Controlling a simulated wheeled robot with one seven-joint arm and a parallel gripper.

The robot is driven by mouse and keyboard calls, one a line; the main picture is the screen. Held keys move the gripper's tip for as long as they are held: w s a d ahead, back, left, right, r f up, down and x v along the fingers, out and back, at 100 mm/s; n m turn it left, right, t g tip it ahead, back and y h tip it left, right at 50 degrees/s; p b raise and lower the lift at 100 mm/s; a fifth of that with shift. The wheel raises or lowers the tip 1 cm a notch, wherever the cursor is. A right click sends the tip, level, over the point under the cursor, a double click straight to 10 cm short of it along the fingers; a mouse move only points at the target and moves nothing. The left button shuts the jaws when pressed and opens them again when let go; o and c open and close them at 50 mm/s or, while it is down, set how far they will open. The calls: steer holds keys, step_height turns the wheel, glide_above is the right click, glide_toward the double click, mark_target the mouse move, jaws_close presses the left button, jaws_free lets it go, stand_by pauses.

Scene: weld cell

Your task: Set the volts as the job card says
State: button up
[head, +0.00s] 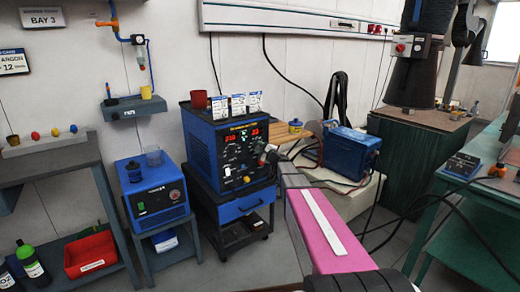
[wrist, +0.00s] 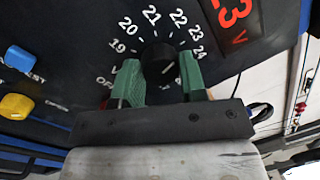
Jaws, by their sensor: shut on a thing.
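The blue welding power source (head: 202,150) stands on a cart in the head view, its black front panel carrying red digits. In the wrist view the black volts knob (wrist: 158,60) sits below a printed scale running from about 19 to 24. My gripper (wrist: 161,78) has its green fingers on either side of the knob and is shut on it. A red volts display (wrist: 233,14) is cut off by the frame; a 3 and a V show. Several white cards (head: 238,104) stand on the machine; their writing is too small to read.
A red cup (head: 199,99) stands on the machine beside the cards. A smaller blue unit (head: 155,196) stands to its left, and a blue case (head: 350,150) with cables to its right. A blue button (wrist: 18,58) and yellow button (wrist: 16,106) lie left of the knob.

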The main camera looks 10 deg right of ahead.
steer(key=shift+m+h, duration=0.4)
steer(key=shift+m, duration=1.9)
steer(key=shift+m+h, duration=0.4)
steer(key=shift+m, duration=1.9)
steer(key=shift+s, duration=0.1)
steer(key=o, duration=0.9)
steer(key=shift+s, duration=0.1)
steer(key=v, duration=1)
steer(key=shift+s+d+f, duration=0.1)
steer(key=shift+s+f, duration=0.15)
steer(key=shift+s, duration=0.05)
